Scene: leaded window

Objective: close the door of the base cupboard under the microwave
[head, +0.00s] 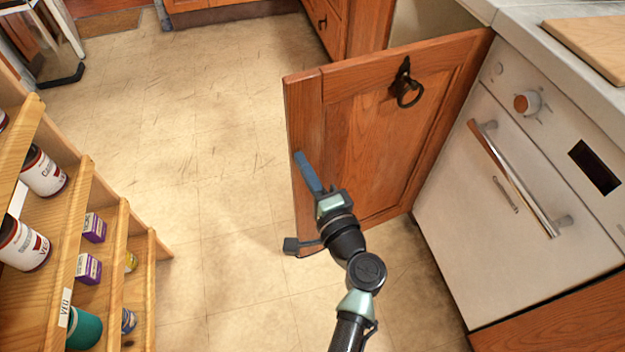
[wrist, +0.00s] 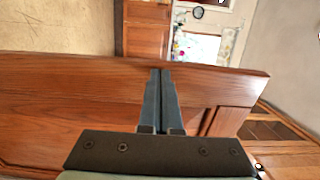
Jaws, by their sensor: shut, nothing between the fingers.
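The wooden cupboard door (head: 355,125) stands open, swung out into the room. Its right edge is next to the white oven and its free edge is at the left. A dark ring handle (head: 406,88) hangs near its top on the face toward me. My gripper (head: 300,156) is shut and empty, in front of that face near the free edge. In the wrist view, the shut fingers (wrist: 161,72) overlap the wooden door (wrist: 75,85), which crosses the picture. I cannot tell whether they touch it. The microwave is not in view, and the cupboard's inside is mostly hidden behind the door.
A white oven (head: 530,180) with a bar handle stands close at the right, under a counter (head: 515,12). A wooden shelf rack (head: 105,245) with cans and small boxes stands at the left. The tiled floor (head: 215,150) between the rack and the door is clear.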

